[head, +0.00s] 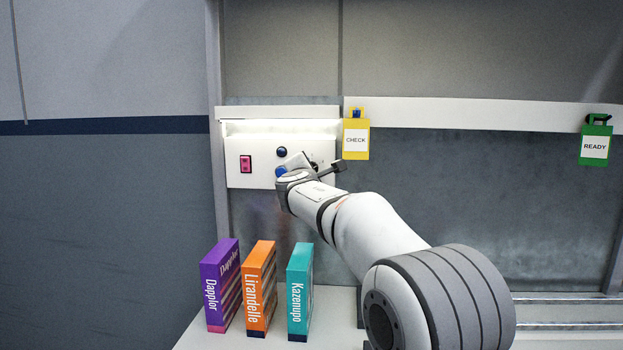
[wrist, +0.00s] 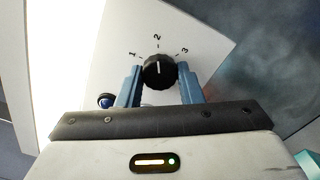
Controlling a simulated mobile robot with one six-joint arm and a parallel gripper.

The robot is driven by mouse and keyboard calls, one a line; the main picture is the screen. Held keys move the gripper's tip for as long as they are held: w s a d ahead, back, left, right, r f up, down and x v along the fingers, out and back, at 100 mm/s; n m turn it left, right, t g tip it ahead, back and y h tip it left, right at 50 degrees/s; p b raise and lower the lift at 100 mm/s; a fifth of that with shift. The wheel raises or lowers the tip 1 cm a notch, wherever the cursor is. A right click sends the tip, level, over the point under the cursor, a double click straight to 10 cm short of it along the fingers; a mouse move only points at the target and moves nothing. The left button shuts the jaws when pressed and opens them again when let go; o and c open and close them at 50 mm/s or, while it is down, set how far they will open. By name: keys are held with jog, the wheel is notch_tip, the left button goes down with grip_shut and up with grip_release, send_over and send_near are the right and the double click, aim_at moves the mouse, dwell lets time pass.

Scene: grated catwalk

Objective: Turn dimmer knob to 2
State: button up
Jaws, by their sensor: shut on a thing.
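The dimmer knob (wrist: 158,71) is black and ribbed, with a white pointer line on its face. It sits on a white panel with the marks 1, 2 and 3 around it. In the wrist view the pointer line is about upright, toward the mark 2 (wrist: 157,37). My gripper (wrist: 160,82) is shut on the knob, with one blue finger on each side of it. In the head view my gripper (head: 297,165) is at the panel (head: 240,179) and the arm hides much of the panel's right part.
A red switch (head: 246,164) and a dark blue round control (head: 282,152) are on the panel. Purple (head: 219,285), orange (head: 258,288) and teal (head: 299,290) boxes stand below. A yellow CHECK tag (head: 356,139) and a green READY tag (head: 595,145) hang to the right.

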dwell(0.4)
jog(key=o, duration=1)
jog(key=s+b, duration=0.1)
jog(key=s, duration=0.6)
jog(key=shift+s+a+b, duration=0.15)
jog(key=shift+s+b, duration=0.2)
jog(key=shift+s, duration=0.05)
